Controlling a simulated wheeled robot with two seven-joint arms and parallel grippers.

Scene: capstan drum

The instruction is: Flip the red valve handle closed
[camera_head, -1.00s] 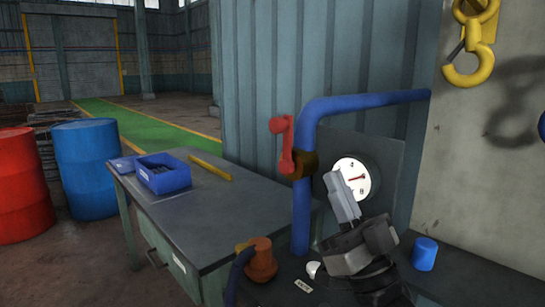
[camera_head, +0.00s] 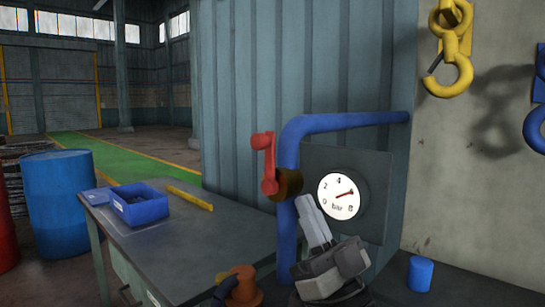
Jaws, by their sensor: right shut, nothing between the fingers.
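The red valve handle (camera_head: 268,165) sits on a brown valve body (camera_head: 288,184) on the blue pipe (camera_head: 288,230). The handle stands roughly upright, with its knob end at the top. My right gripper (camera_head: 308,203) is shut and empty. In the picture it shows below and right of the handle, over the blue pipe and in front of the gauge panel's lower left. It looks apart from the handle. My left gripper is not in view.
A round pressure gauge (camera_head: 339,196) is on a dark panel right of the pipe. A workbench (camera_head: 190,255) with a blue bin (camera_head: 138,204) stands left. An orange-brown fitting (camera_head: 242,285) is at the bottom. A yellow hook (camera_head: 450,65) hangs upper right. A blue cylinder (camera_head: 420,273) stands lower right.

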